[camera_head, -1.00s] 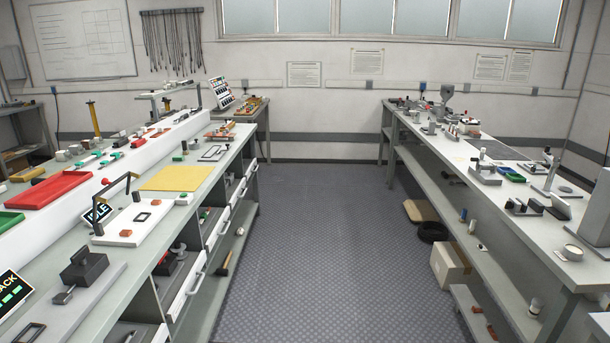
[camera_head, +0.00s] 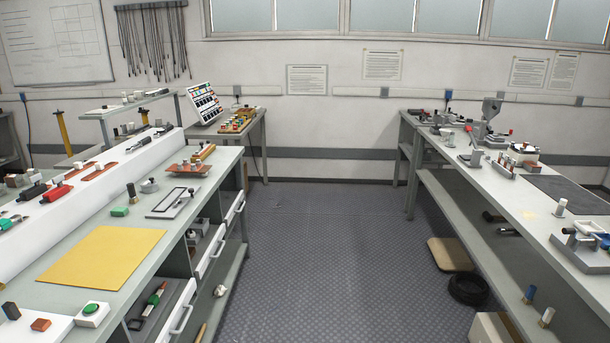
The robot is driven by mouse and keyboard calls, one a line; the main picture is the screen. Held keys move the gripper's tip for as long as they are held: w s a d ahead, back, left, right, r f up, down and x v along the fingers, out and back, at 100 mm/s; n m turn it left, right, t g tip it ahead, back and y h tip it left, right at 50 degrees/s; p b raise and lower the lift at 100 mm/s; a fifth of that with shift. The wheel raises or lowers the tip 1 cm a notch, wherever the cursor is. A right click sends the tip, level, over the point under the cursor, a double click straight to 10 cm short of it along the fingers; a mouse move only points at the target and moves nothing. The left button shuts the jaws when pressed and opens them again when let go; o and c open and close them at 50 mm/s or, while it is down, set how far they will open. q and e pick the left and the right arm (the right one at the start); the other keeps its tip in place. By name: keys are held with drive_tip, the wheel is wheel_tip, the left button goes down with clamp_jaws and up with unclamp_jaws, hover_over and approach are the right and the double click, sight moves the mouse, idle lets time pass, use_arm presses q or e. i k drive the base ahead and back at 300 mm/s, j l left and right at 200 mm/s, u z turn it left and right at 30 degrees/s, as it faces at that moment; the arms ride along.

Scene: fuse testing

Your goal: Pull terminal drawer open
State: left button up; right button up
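White drawers with bar handles line the aisle side of the left bench. The nearest drawer front (camera_head: 178,312) is low at the left bench's near end. Further along are a second drawer front (camera_head: 212,250) and a far one (camera_head: 236,210). Which of them is the terminal drawer I cannot tell, as no label is readable. The near compartment beside the nearest front shows red and green items (camera_head: 152,300). Neither of my grippers is in view.
The dark patterned floor (camera_head: 310,240) between the benches is clear. The right bench (camera_head: 500,190) has a lower shelf. A black ring (camera_head: 468,290) and a cardboard box (camera_head: 492,328) lie on its aisle side. A small table with a slanted panel (camera_head: 203,103) stands at the far left.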

sight(230, 206)
drive_tip(key=i, duration=2.05)
